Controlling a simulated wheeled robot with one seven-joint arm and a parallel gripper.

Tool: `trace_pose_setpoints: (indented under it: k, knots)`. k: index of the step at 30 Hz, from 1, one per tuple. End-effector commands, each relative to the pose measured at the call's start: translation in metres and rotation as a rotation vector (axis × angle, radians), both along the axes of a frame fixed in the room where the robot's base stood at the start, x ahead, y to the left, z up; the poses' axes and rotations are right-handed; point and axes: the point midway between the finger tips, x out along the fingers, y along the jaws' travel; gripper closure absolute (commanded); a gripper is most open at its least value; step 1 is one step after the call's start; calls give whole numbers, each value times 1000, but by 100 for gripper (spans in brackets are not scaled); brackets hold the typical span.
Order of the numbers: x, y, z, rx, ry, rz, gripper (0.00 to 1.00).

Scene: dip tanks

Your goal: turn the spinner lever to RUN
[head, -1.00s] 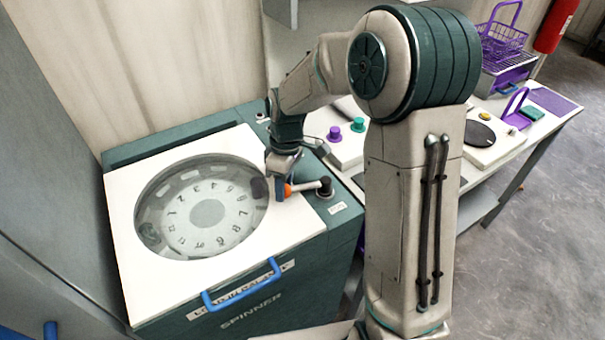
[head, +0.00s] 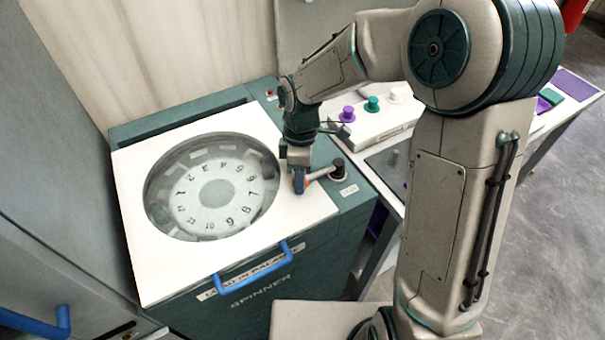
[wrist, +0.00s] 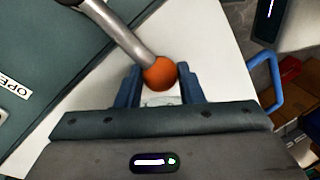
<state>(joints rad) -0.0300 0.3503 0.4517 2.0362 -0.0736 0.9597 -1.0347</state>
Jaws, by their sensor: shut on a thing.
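The spinner (head: 130,240) has a white lid with a round window showing a numbered dial (head: 215,193). The lever (head: 322,172) is a grey rod running from a dark pivot (head: 338,168) on the right side panel out over the lid. In the wrist view its orange ball end (wrist: 160,73) sits between the blue fingers. My gripper (head: 300,182) is shut on that ball; it also shows in the wrist view (wrist: 159,88). A small label (head: 349,190) lies beside the pivot; in the wrist view a label reading "OPE" (wrist: 14,98) is partly cut off. No RUN mark is legible.
A blue handle (head: 252,270) sticks out from the spinner's front. A white panel with purple, green and white knobs (head: 372,104) stands on the bench to the right. A grey cabinet with a blue handle (head: 35,322) is close on the left.

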Motion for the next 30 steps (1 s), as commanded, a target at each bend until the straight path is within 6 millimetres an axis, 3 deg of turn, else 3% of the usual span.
trace_pose_setpoints:
  k: [2,3,5,17,30]
  knots:
    - [0,-1,1,-2,1,1,100]
    - [0,-1,1,-2,1,1,60]
    - [0,-1,1,-2,1,1,45]
    - [2,-1,8,0,-2,-1,45]
    - [21,-1,97,1,-4,-1,45]
